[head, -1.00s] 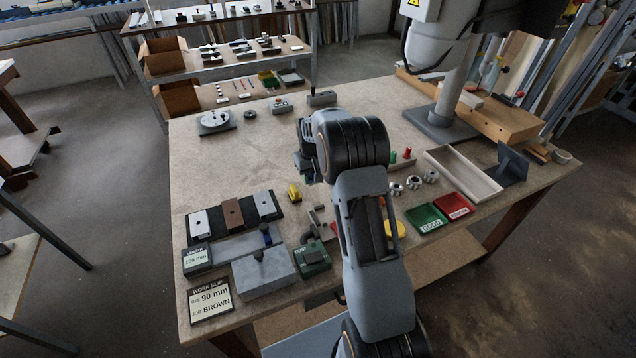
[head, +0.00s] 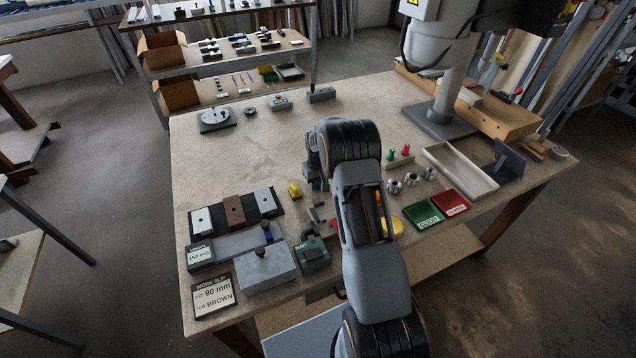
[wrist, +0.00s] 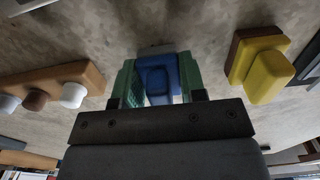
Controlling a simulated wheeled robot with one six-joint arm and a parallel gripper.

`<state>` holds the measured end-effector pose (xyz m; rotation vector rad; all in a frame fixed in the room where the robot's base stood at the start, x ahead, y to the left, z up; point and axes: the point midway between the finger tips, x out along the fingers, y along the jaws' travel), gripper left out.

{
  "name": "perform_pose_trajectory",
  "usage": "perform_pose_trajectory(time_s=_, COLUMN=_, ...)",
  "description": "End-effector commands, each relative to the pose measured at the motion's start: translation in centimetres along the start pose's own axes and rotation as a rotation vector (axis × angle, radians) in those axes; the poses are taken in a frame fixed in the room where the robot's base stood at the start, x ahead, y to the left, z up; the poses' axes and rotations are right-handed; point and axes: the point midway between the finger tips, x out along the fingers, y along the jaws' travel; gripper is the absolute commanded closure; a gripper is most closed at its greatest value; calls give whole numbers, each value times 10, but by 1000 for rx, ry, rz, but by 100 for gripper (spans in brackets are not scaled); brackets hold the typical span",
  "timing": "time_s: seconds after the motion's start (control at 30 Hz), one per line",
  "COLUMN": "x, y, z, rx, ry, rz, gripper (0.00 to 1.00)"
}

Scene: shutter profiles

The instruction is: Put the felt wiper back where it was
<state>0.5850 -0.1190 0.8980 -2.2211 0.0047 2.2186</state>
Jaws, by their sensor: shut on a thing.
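My gripper (wrist: 156,82) has green finger pads and is shut on a small blue block-like thing, which I take to be the felt wiper (wrist: 155,70). Its underside is hidden, so I cannot see any felt or tell whether it touches the table. In the head view my gripper (head: 315,178) is mostly hidden behind my arm, over the middle of the table. A yellow block on a brown base (wrist: 262,70) lies to the right of my gripper in the wrist view. The same yellow block (head: 295,189) is left of it in the head view.
A wooden bar with white and brown knobs (wrist: 45,88) is at the left of the wrist view. A green tray (head: 423,214), a red tray (head: 451,202) and a long pale tray (head: 462,170) stand right of my arm.

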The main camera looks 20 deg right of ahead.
Motion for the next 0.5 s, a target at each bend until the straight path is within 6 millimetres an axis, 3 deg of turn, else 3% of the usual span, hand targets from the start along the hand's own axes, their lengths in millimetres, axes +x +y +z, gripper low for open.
perform_pose_trajectory(time_s=0.13, x=5, y=0, z=0, rx=0, ry=0, rz=0, gripper=88)
perform_pose_trajectory(time_s=0.17, x=3, y=0, z=0, rx=0, ry=0, rz=0, gripper=59)
perform_pose_trajectory(time_s=0.4, x=2, y=0, z=0, rx=0, ry=0, rz=0, gripper=37)
perform_pose_trajectory(time_s=0.5, x=2, y=0, z=0, rx=0, ry=0, rz=0, gripper=37)
